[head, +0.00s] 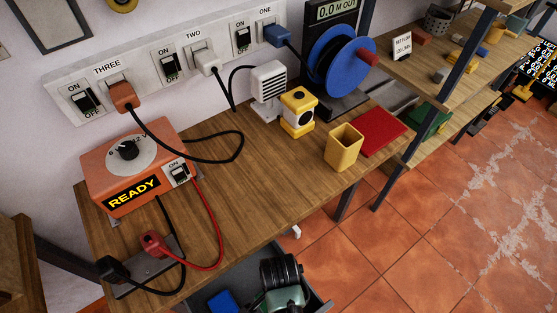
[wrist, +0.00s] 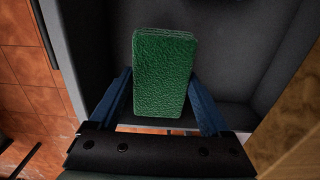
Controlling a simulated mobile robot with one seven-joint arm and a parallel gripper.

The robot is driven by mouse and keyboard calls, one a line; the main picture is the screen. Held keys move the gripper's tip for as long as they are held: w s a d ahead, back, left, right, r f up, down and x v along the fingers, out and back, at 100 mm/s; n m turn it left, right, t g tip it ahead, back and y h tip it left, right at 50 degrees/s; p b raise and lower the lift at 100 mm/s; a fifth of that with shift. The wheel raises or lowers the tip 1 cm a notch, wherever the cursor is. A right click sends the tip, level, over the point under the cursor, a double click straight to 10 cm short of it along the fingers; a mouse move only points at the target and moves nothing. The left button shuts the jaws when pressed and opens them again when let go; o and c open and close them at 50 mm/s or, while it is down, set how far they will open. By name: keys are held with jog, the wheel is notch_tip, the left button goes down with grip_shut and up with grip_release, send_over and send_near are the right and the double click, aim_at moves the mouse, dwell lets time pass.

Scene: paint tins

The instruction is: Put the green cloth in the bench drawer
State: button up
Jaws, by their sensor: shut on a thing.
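The green cloth (wrist: 163,70) is a folded, textured block in the wrist view. My gripper (wrist: 160,88) is shut on it, with a blue finger at each side. Behind the cloth is the grey inside of the open bench drawer (wrist: 232,40). The cloth is over or within the drawer; I cannot tell its height above the floor of it. In the head view the drawer (head: 318,303) stands out from the bench's front at the bottom edge, partly cut off. My gripper's hold on the cloth is not clear there.
The wooden bench (head: 285,185) carries an orange power box (head: 140,165) with cables, a yellow cup (head: 343,147), a red cloth (head: 382,133) and a blue reel (head: 342,65). A blue thing (head: 222,301) shows at the drawer. Tiled floor (head: 460,190) lies open at right.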

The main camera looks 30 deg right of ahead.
jog(key=shift+f, duration=1.75)
jog(key=shift+f, duration=0.1)
jog(key=o, duration=1.2)
jog(key=shift+b, duration=0.3)
